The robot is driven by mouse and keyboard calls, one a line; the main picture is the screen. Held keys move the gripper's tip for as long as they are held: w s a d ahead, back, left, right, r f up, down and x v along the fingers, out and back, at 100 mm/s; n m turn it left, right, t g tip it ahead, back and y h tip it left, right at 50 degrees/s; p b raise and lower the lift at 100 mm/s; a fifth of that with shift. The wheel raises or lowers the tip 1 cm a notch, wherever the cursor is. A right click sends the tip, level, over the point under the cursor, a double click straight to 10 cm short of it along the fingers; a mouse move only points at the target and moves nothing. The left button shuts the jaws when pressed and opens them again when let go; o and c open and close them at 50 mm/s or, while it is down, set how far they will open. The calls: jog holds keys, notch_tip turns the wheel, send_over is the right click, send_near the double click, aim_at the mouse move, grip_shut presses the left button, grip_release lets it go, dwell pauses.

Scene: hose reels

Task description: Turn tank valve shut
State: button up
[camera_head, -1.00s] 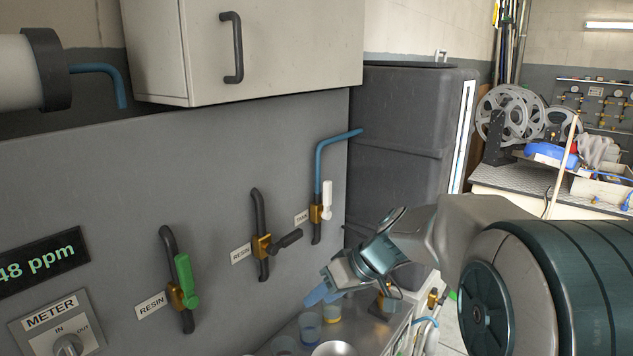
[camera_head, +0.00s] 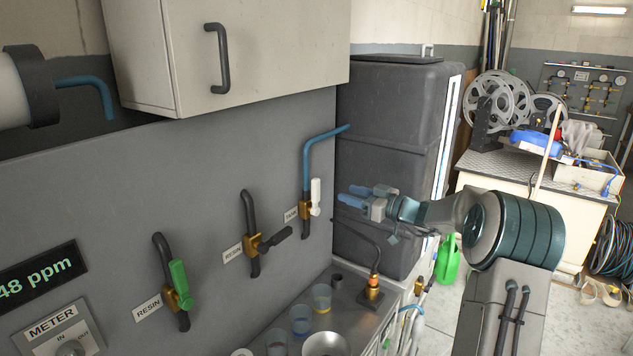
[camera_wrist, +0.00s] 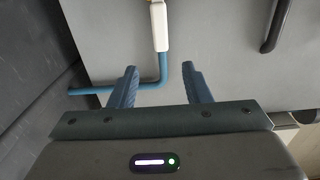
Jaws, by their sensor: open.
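The tank valve is a brass body with a white lever (camera_head: 316,191) on a blue pipe (camera_head: 307,160), at the right end of the grey panel. Its label (camera_head: 291,215) beside it is partly readable. The white lever points upright. My gripper (camera_head: 350,196) is open and empty, its blue fingers pointing left toward the lever, a short gap away. In the wrist view the open fingers (camera_wrist: 158,86) show with the white lever (camera_wrist: 159,25) beyond them, and the bent blue pipe (camera_wrist: 145,87) crosses behind the fingers.
Left along the panel are a valve with a black lever (camera_head: 274,239) and one with a green lever (camera_head: 182,284). Below, a counter holds several cups (camera_head: 300,320) and a thin black tap (camera_head: 374,265). A dark tank (camera_head: 390,160) stands behind my gripper. A cabinet (camera_head: 225,55) overhangs the panel.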

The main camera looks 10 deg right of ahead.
aim_at(319, 184)
jog(key=p+x, duration=0.5)
jog(key=x, duration=0.6)
jog(key=shift+a, duration=0.15)
jog(key=shift+w+a, duration=0.35)
jog(key=shift+w, duration=0.05)
grip_shut()
